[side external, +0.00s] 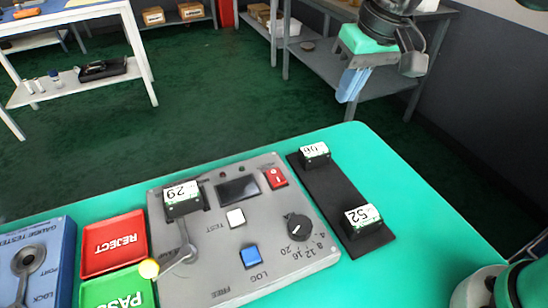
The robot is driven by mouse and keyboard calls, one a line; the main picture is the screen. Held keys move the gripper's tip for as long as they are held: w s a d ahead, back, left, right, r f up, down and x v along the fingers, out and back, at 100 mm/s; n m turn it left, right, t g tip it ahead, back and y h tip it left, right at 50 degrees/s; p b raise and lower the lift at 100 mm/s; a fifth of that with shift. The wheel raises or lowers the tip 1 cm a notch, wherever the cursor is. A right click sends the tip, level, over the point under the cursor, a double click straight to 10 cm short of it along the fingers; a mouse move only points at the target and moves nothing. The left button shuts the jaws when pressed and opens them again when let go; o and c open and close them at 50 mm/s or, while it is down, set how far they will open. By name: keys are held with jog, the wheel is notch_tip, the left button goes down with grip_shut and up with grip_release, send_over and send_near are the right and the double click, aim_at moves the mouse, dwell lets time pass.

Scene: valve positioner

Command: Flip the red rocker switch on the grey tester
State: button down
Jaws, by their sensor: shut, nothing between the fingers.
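The grey tester (200,284) lies on the green table and fills the lower middle of the side external view. The red rocker switch (275,177) sits near its upper right corner, right of a dark display (238,190). The switch has white marks on its face; I cannot tell which side is pressed in. My gripper (348,97) is at the upper right, well above and beyond the table's far edge. Its blue fingers point down, are shut and hold nothing. It is apart from the tester, and nothing hides the switch.
A black strip (335,205) with two labelled blocks lies right. Red (113,244) and green trays and a blue gauge tester stand left.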

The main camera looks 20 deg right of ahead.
aim_at(278, 180)
jog(key=w+a+g, duration=0.1)
jog(key=a+g, duration=0.1)
jog(key=a, duration=0.7)
jog(key=shift+w+a+g+h, duration=0.15)
jog(key=shift+w+g+h, duration=0.15)
jog(key=shift+g+h, duration=0.1)
notch_tip(278, 180, down, 14)
jog(key=shift+f, duration=0.1)
dwell(0.6)
jog(key=shift+w+r, duration=0.3)
jog(key=shift+w, duration=0.45)
notch_tip(278, 180, up, 14)
jog(key=s, duration=0.2)
